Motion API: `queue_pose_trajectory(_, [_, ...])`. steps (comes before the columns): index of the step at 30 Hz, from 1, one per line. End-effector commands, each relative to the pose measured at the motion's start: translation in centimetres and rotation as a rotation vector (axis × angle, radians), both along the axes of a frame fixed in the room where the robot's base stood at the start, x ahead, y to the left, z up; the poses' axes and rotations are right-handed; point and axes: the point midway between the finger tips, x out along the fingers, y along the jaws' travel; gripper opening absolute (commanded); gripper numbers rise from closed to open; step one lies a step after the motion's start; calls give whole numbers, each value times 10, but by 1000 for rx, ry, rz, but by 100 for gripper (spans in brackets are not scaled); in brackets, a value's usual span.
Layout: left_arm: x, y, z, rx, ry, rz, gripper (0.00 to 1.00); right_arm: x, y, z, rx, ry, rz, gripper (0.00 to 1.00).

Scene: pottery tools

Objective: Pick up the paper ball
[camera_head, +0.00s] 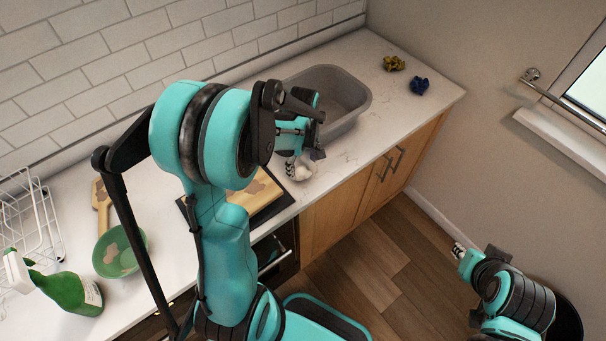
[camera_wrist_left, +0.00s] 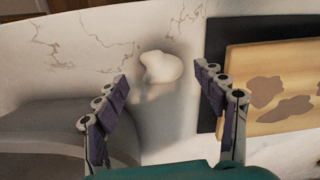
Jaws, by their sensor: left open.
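The paper ball is a white crumpled lump (camera_wrist_left: 160,67) on the pale marbled counter in the left wrist view. It also shows in the head view (camera_head: 304,171), partly hidden by the left gripper. My left gripper (camera_head: 304,162) is open, over the counter at the ball. In the left wrist view its fingers (camera_wrist_left: 161,76) are apart, with the ball between and just beyond the tips; I see no contact. My right gripper (camera_head: 477,251) is low at the right, away from the counter, its fingers apart and empty.
A grey sink basin (camera_head: 353,98) lies beside the left gripper. A wooden board on a dark mat (camera_wrist_left: 213,70) is on the ball's other side. Yellow (camera_head: 394,63) and blue (camera_head: 419,86) crumpled balls lie at the far end. A green bowl (camera_head: 108,262) and spray bottle (camera_head: 70,293) stand left.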

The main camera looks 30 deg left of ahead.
Motion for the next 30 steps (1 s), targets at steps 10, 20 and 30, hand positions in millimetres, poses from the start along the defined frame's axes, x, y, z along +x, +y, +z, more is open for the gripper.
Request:
queue_pose_trajectory(10, [1,0,-33,0,-1,-2,70,0,0,-10,0,0,0,26])
queue_pose_trajectory(20, [1,0,-32,0,-1,-2,34,0,0,-9,0,0,0,26])
queue_pose_trajectory(30, [1,0,-31,0,-1,-2,34,0,0,-9,0,0,0,26])
